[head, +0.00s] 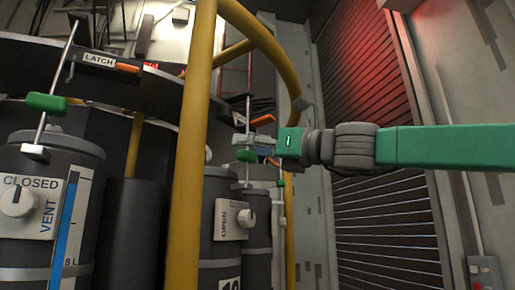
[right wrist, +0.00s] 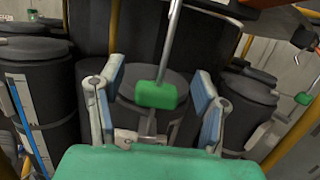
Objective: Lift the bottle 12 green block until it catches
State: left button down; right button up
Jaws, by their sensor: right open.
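A green block (head: 247,156) sits on a thin upright rod above a dark bottle (head: 222,262) with a dial plate reading OPEN. The bottle's number is cut off at the lower edge. My right gripper (head: 256,141) reaches in from the right and is open at the block's height. In the right wrist view the green block (right wrist: 156,95) shows between the two spread fingers, with a gap on either side. The rod runs up from it and a small grey bracket (right wrist: 127,137) lies below. My left gripper is not in view.
A yellow post (head: 190,150) stands in front, left of the gripper. Another green block (head: 46,103) hangs on a rod by the LATCH label (head: 99,60), above a bottle with a CLOSED dial (head: 17,201). A shuttered wall (head: 375,130) is behind my right arm.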

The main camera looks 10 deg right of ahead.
jog(key=shift+a+f+b, duration=0.25)
jog(key=shift+f+b, duration=0.15)
jog(key=shift+f, duration=0.25)
jog(key=shift+d+f+b, duration=0.2)
jog(key=shift+d+f, duration=0.05)
jog(key=shift+d, duration=0.25)
jog(key=shift+d+f+b, duration=0.15)
jog(key=shift+d+f, duration=0.05)
jog(key=shift+d, duration=0.25)
jog(key=shift+a, duration=0.35)
jog(key=shift+c, duration=0.8)
jog(key=shift+a+r, duration=0.15)
jog(key=shift+a, duration=0.05)
grip_shut()
